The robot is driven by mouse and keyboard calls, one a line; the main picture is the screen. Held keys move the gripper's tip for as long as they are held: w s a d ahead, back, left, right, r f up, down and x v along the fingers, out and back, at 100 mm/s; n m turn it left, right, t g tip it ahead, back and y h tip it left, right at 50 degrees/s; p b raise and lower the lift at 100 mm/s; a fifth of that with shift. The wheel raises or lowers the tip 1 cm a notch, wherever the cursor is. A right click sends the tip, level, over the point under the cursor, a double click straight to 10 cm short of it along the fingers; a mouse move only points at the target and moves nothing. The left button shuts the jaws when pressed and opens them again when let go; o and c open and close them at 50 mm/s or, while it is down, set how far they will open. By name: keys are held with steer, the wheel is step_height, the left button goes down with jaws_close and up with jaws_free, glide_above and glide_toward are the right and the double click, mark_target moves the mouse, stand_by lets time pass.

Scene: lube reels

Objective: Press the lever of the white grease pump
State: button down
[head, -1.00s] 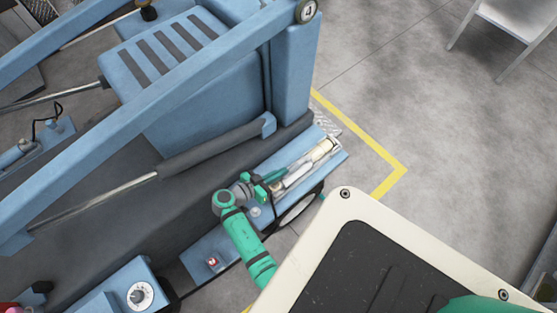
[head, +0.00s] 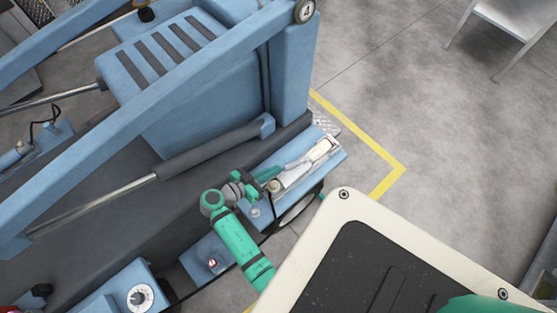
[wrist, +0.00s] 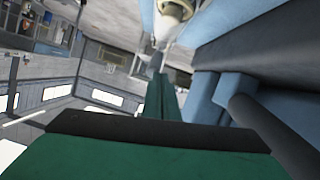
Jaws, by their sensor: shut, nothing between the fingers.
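The white grease pump (head: 321,149) lies along the blue ledge at the right side of the lift in the head view. A slim grey lever (head: 296,164) runs along it toward my gripper. My gripper (head: 274,173) is shut and empty, at the lower-left end of the pump, beside the lever's near end. I cannot tell whether it touches the lever. In the wrist view, the shut green fingers (wrist: 161,98) point toward the cream end of the pump (wrist: 173,12). The lever's contact point is not clear there.
The blue lift frame (head: 185,75) and a dark cylinder (head: 212,148) stand close to the left of my gripper. A blue box with a white dial (head: 140,297) is at lower left.

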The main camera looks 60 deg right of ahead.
steer(key=v, duration=0.7)
steer(key=shift+a, duration=0.2)
steer(key=s+d+r+m+t+y, duration=0.2)
steer(key=s+d+r+y, duration=0.3)
steer(key=r, duration=0.5)
steer(key=d+m, duration=0.1)
steer(key=d, duration=0.1)
steer(key=shift+s+d+r+m+t, duration=0.35)
steer(key=shift+s+r+m+t, duration=0.05)
steer(key=shift+w, duration=0.1)
